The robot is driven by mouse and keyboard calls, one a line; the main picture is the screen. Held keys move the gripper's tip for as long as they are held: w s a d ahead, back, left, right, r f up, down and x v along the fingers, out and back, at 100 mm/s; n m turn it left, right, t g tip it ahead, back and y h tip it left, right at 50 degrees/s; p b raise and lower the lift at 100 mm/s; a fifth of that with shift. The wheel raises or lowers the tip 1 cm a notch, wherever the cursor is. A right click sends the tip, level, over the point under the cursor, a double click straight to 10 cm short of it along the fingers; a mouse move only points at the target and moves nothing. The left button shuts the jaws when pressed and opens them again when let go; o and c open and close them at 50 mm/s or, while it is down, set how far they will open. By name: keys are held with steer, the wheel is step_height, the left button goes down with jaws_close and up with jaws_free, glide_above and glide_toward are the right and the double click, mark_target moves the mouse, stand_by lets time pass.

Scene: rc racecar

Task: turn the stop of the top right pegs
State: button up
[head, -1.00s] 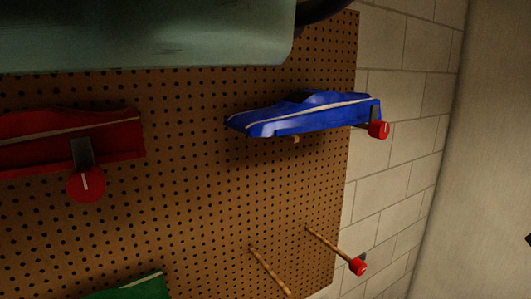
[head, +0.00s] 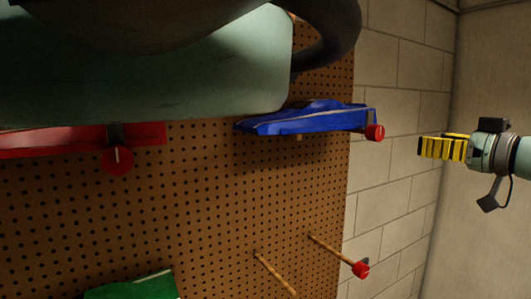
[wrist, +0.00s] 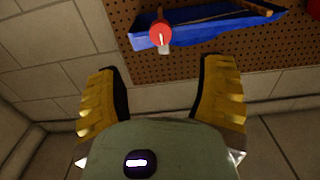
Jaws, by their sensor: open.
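The blue car (head: 305,122) rests on the top right pegs of the pegboard. A red round stop (head: 375,132) is at the outer end of these pegs, just off the car's right end. In the wrist view the stop (wrist: 161,33) carries a white mark pointing down and stands in front of the blue car (wrist: 205,30). My gripper (head: 420,147), with yellow fingers, is right of the stop, apart from it, pointing left. In the wrist view my gripper (wrist: 160,66) is open and empty, with the stop beyond and between its fingertips.
The pegboard (head: 215,215) also holds a red car (head: 60,140) with a red stop (head: 117,160) and a green car (head: 135,287). Bare lower pegs (head: 335,254) end in another red stop (head: 361,269). My arm covers the upper left. Space between gripper and stop is clear.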

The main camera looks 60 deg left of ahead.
mark_target(379, 135)
steer(key=a+p, duration=0.1)
steer(key=a, duration=0.8)
steer(key=a+p, duration=0.1)
steer(key=a, duration=0.3)
steer(key=shift+w+a+r+p, duration=0.1)
steer(key=shift+w+a+p, duration=0.2)
steer(key=shift+w, duration=0.1)
steer(key=shift+w+a, duration=0.1)
steer(key=shift+a, duration=0.3)
steer(key=shift+o, duration=0.3)
steer(key=shift+d, duration=0.1)
steer(key=c, duration=1.2)
steer(key=shift+c, duration=0.2)
